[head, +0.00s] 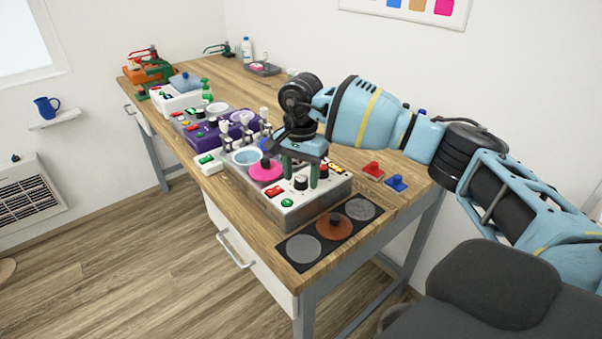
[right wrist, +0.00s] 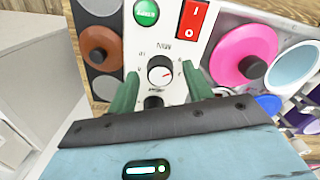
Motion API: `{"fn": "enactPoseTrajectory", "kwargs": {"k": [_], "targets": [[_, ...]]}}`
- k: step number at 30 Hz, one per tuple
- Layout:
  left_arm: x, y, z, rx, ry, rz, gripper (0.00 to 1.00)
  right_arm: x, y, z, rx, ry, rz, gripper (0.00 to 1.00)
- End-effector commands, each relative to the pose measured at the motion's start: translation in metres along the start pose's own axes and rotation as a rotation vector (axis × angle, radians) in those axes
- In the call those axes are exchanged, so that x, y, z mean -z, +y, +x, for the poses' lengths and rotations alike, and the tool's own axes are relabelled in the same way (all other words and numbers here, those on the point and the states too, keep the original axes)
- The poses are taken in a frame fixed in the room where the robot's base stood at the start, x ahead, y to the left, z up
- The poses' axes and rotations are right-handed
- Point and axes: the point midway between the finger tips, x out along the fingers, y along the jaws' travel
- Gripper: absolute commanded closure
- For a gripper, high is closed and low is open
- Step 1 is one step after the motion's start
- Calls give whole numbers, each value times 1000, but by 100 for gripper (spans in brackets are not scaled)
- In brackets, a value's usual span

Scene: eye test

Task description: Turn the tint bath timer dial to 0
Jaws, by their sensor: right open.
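The tint bath unit (head: 315,208) is a pale box near the table's front corner, with a pink lid (head: 266,170) on top. The dial also shows in the head view (head: 300,183). My right gripper (right wrist: 160,74) is open, its green fingers on either side of the dial, apparently not touching it. My left gripper is not in view.
A red switch (right wrist: 193,20) and green button (right wrist: 146,12) sit beside the dial. A black knob (right wrist: 153,102) is close by, partly hidden. A dark mat (head: 318,238) with three discs lies in front. Red (head: 373,170) and blue (head: 396,183) pieces lie to the right.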

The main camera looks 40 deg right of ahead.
Motion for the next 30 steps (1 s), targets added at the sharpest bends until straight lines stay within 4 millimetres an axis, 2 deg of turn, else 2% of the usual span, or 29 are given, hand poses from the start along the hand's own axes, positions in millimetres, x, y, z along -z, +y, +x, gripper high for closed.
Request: {"fn": "enactPoseTrajectory", "kwargs": {"k": [5,18,30], "targets": [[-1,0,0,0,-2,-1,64,0,-1,-9,2,1,0,49],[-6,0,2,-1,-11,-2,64,0,0,-71,2,1,0,49],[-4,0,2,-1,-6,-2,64,0,0,-78,0,0,0,49]]}}
